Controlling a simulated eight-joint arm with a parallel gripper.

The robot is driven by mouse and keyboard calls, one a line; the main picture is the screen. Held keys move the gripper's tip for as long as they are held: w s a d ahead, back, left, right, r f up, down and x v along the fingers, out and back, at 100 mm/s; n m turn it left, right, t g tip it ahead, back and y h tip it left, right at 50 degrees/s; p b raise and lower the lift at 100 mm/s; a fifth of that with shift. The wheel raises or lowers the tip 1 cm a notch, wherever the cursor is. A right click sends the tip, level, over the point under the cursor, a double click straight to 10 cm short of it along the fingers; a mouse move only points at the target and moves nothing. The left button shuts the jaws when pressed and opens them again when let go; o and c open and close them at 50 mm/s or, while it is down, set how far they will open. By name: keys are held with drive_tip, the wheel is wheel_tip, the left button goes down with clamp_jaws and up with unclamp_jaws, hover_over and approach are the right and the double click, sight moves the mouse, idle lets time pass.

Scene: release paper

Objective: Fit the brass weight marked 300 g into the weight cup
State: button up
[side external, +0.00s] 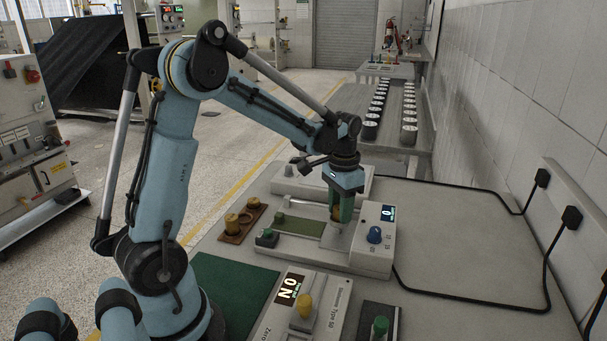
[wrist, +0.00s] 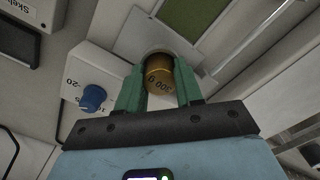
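The brass weight (wrist: 160,75) shows its 300 g marking between the two green fingers in the wrist view. My gripper (wrist: 158,66) is shut on it, with a finger on each side. In the side view my gripper (side external: 338,214) points down over the white instrument, and the brass weight is mostly hidden by the fingers. A pale grey part (side external: 336,241), apparently the weight cup, is directly below. Its inside is hidden, so I cannot tell whether the weight is above it or partly in it.
A wooden holder (side external: 234,238) with brass weights stands to the left. Another instrument with a yellow knob (side external: 305,306) stands in front. Black cables cross the table at right.

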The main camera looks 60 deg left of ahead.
wheel_tip(320, 180, up, 12)
drive_tip(key=shift+r, duration=0.1)
drive_tip(key=s+d+f+t, duration=0.1)
drive_tip(key=s+d+t, duration=0.1)
drive_tip(key=s+d, duration=0.1)
drive_tip(key=s+d+f+t, duration=0.2)
drive_tip(key=s+d, duration=0.1)
drive_tip(key=d, duration=0.2)
drive_tip(key=s+d+f+t, duration=0.2)
drive_tip(key=s+d+t, duration=0.1)
drive_tip(key=s+d, duration=0.1)
idle(0.3)
drive_tip(key=shift+r, duration=0.1)
idle(1.2)
